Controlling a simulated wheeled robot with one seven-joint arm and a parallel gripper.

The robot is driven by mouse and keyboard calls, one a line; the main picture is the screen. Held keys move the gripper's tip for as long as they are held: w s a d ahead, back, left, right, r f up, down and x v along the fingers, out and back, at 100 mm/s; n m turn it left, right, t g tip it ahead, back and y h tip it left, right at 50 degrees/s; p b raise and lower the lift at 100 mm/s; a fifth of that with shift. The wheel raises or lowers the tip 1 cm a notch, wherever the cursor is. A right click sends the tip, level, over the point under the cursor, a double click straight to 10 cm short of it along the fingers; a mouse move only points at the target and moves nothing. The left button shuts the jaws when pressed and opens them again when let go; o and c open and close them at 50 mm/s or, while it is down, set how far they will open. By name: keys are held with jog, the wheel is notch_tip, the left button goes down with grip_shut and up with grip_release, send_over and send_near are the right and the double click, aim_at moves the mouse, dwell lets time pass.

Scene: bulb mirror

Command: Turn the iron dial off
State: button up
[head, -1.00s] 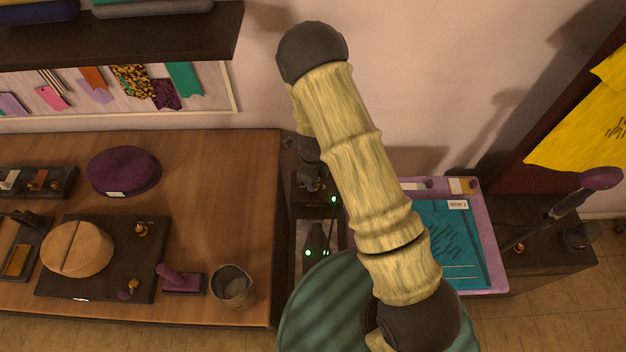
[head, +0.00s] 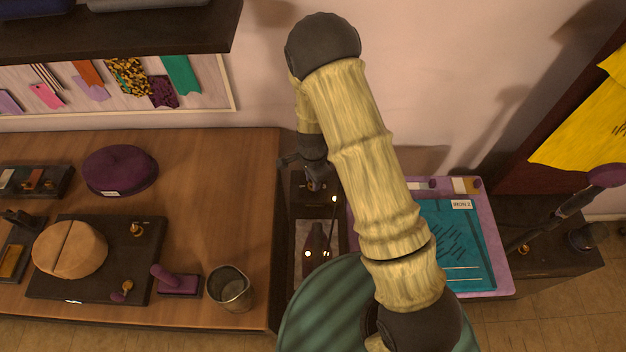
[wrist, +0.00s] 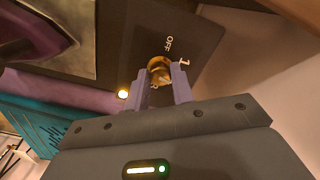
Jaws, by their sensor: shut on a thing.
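The iron dial (wrist: 158,68) is a small brass knob on a dark panel, with OFF printed beside it and a numeral near the right finger. My gripper (wrist: 161,82) is shut on the dial, one pale purple finger on each side. I cannot tell which mark the dial points at. A small lamp (wrist: 123,93) near the dial glows warm white. In the head view my gripper (head: 314,178) is at the dark panel behind the iron (head: 317,242), and it mostly hides the dial. The small lamps around the iron glow warm white.
A wooden table (head: 230,170) with a purple hat (head: 120,170) and a metal cup (head: 231,287) stands to the left. A purple-edged board with a teal cloth (head: 455,245) lies right of my arm. A green striped round surface (head: 325,310) is in front.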

jog(key=n+b, duration=0.1)
jog(key=n, duration=0.4)
jog(key=shift+w+n+b, duration=0.1)
jog(key=shift+n+b, duration=0.2)
jog(key=n+b, duration=0.1)
jog(key=n, duration=0.4)
jog(key=shift+b, duration=0.3)
jog(key=n+b, duration=0.1)
jog(key=n, duration=0.3)
jog(key=shift+n, duration=0.4)
jog(key=n, duration=0.5)
jog(key=shift+r, duration=0.1)
jog(key=shift+n, duration=0.3)
jog(key=o, duration=1)
notch_tip(320, 180, up, 17)
jog(key=b, duration=0.2)
jog(key=shift+r, duration=0.15)
